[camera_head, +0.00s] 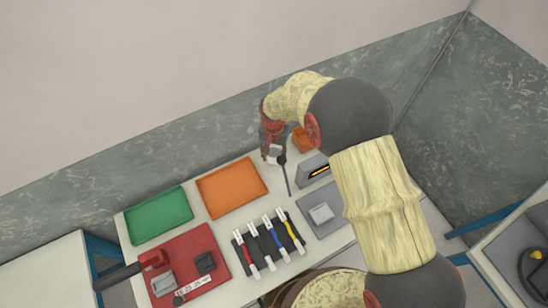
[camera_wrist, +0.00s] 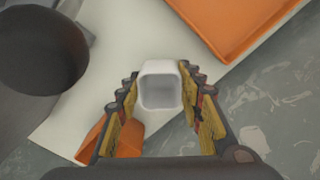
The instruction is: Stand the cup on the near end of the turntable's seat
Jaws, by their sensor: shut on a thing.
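My gripper (camera_head: 273,148) is over the back of the table, seen from the side in the head view. In the wrist view my gripper (camera_wrist: 160,92) has its two fingers on either side of a pale grey, square-mouthed cup (camera_wrist: 160,86) and is shut on it. The cup's open mouth faces the wrist camera. In the head view only a small pale part of the cup (camera_head: 274,154) shows below the fingers. I cannot pick out the turntable or its seat with certainty. A dark round part (camera_wrist: 40,50) fills the upper left of the wrist view.
A dark knob (camera_head: 282,160) and thin rod (camera_head: 288,182) show close to my gripper. A small orange box (camera_head: 300,139) stands behind.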

